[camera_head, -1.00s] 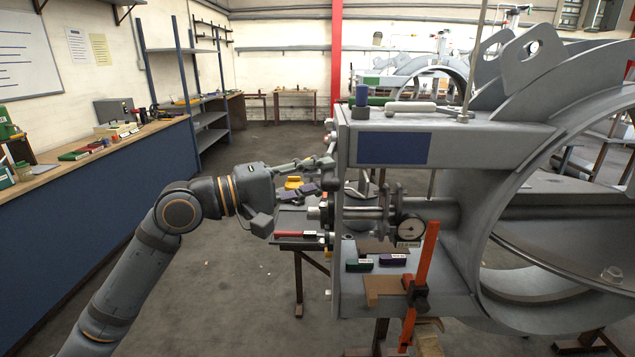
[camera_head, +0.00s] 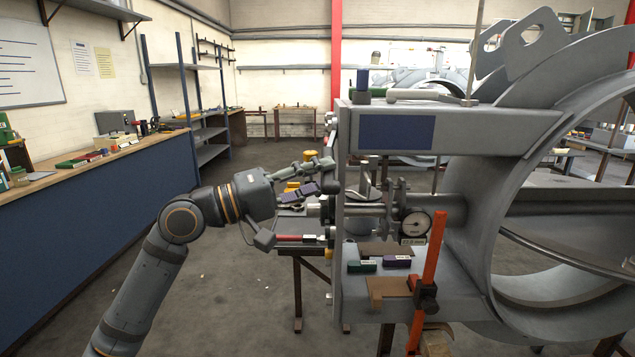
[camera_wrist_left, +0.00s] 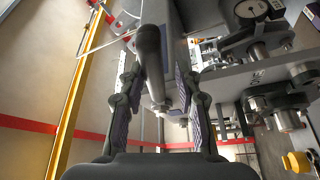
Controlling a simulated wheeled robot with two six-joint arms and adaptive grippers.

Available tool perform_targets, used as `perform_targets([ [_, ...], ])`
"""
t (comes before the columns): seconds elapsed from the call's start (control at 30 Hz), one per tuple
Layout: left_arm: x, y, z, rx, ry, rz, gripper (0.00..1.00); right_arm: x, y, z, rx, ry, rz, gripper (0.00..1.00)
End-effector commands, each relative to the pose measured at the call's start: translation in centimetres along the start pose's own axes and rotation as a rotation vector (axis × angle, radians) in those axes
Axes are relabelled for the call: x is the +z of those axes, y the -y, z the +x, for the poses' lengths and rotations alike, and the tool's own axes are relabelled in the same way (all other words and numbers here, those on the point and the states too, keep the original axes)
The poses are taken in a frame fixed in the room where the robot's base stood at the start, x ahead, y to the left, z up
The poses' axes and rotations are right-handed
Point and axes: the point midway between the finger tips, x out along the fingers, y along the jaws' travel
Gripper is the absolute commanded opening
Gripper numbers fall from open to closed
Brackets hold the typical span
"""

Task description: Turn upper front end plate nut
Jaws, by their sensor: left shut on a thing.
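My left gripper (camera_head: 326,174) is at the left face of the grey end plate (camera_head: 341,270), about level with the shaft. In the left wrist view its two padded fingers (camera_wrist_left: 158,95) stand on either side of a dark, round-ended rod-like thing (camera_wrist_left: 149,50) and are shut on it. I cannot tell whether this is a tool or part of the nut and stud. Small nut-like ends (camera_head: 330,120) show at the plate's upper left edge, above the gripper. The nut at the fingertips is mostly hidden. My right gripper is not in view.
A dial gauge (camera_head: 415,225) sits by the shaft (camera_head: 455,212), behind an orange upright bar (camera_head: 430,260). A red-handled tool (camera_head: 290,238) lies below the gripper.

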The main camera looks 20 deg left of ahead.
Motion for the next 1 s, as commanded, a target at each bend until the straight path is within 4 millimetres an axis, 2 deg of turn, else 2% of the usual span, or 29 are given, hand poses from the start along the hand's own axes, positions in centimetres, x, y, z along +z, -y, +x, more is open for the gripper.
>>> perform_targets([
  [0.1, 0.2, 1.8, -0.1, 0.016, 0.000, 0.038, 0.28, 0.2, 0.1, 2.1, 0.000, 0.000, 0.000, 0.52],
  [0.3, 0.0, 3.4, 0.0, 0.058, -0.001, 0.129, 0.28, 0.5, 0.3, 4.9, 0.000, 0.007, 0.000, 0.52],
  [0.4, -0.1, 4.2, 0.1, 0.078, -0.001, 0.174, 0.28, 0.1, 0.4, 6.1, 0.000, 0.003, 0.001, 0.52],
  [0.5, -0.3, 4.2, 0.1, 0.085, -0.001, 0.197, 0.28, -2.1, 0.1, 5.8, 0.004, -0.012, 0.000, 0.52],
  [0.73, -0.4, 5.1, 0.2, 0.107, -0.001, 0.244, 0.28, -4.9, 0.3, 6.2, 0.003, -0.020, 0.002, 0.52],
  [1.0, -0.6, 5.1, 0.3, 0.113, -0.002, 0.262, 0.28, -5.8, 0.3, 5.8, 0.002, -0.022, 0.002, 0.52],
])
